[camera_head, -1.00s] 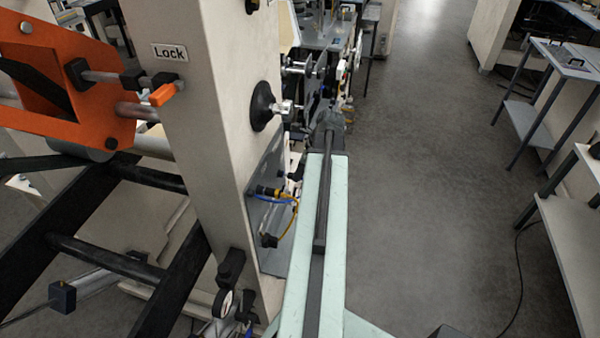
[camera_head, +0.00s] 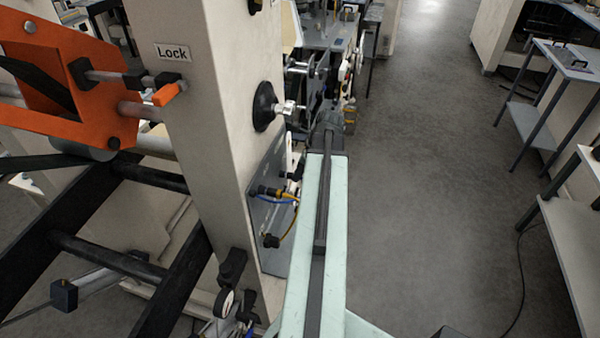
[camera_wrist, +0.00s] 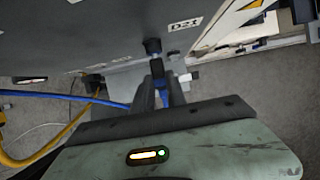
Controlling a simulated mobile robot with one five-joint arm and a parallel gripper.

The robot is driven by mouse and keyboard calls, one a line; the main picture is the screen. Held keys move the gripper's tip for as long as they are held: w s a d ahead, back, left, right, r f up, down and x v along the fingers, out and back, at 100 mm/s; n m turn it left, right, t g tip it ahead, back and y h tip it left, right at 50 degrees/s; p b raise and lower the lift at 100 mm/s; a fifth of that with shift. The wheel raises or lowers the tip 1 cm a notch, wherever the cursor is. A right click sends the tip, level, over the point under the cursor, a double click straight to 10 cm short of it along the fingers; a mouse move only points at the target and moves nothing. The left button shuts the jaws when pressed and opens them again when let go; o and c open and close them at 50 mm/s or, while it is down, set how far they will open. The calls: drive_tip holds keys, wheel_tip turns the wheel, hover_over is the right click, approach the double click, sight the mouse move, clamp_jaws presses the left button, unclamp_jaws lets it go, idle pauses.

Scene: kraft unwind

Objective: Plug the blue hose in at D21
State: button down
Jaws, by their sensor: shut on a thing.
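In the wrist view, my gripper (camera_wrist: 161,92) is shut on the dark end of the blue hose (camera_wrist: 165,98), which sits between the two black fingers. Just beyond the fingertips, a round black fitting (camera_wrist: 152,46) stands out from the grey panel, nearly in line with the held end. I cannot tell whether the two touch. The D21 label (camera_wrist: 185,23) is on the panel to the right of that fitting. In the head view, the fingers and the held end are hidden or too small to make out.
A yellow hose (camera_wrist: 44,148) and another stretch of blue hose (camera_wrist: 60,97) run at the left of the wrist view. In the head view, a beige column (camera_head: 205,150) stands left of my arm. The grey floor (camera_head: 430,180) to the right is open, with benches beyond.

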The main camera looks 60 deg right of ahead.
drive_tip(key=shift+w, duration=0.1)
idle(0.3)
drive_tip(key=c, duration=1.3)
unclamp_jaws()
drive_tip(key=shift+o, duration=0.2)
drive_tip(key=shift+r, duration=0.1)
drive_tip(key=a+p+v, duration=0.1)
drive_tip(key=p+v, duration=0.6)
drive_tip(key=shift+d+r, duration=0.3)
drive_tip(key=shift+d, duration=0.2)
